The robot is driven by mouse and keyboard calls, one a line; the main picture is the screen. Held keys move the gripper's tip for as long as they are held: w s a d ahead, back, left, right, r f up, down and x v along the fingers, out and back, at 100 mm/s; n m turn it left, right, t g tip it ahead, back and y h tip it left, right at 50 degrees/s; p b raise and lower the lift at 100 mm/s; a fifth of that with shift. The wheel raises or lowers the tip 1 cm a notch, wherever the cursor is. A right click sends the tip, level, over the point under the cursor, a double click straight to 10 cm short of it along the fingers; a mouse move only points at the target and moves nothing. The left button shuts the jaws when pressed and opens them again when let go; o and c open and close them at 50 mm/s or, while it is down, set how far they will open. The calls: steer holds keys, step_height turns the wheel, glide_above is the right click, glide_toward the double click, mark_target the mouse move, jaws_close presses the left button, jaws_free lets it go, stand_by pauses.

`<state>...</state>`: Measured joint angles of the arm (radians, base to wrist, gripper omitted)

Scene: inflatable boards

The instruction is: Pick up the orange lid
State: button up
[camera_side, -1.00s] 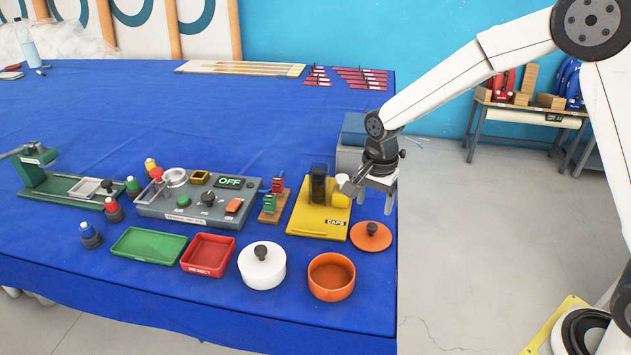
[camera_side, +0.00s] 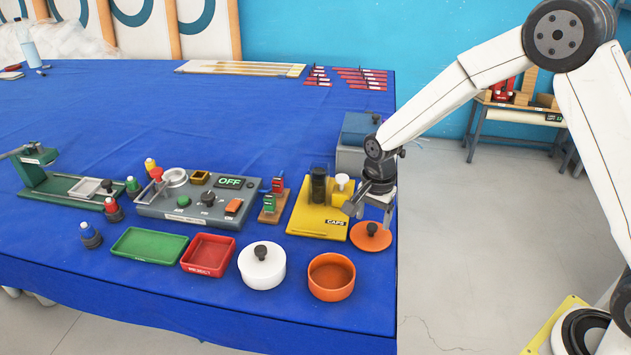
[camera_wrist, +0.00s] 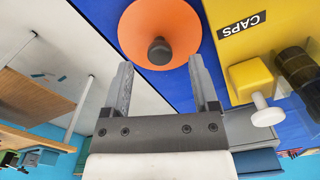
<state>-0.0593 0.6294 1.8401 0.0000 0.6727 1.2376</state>
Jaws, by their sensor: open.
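The orange lid (camera_side: 362,241) lies flat on the blue table, near its right edge, with a dark knob (camera_side: 372,228) on top. My gripper (camera_side: 372,217) is open and empty, just above the lid, with its fingers pointing down. In the wrist view the lid (camera_wrist: 140,27) shows ahead of the open gripper (camera_wrist: 162,75), and its knob (camera_wrist: 159,50) appears between the fingertips. The fingers stand apart from the knob. In the side view the gripper partly hides the far side of the lid.
The yellow CAPS board (camera_side: 313,222) stands close to the left of the lid, with a dark cylinder and a white-topped piece on it. An orange pot (camera_side: 331,277) and a white lidded pot (camera_side: 262,265) are in front. A grey box (camera_side: 350,160) stands behind.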

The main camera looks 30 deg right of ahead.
mark_target(372, 225)
steer(key=shift+f, duration=1.65)
jaws_close()
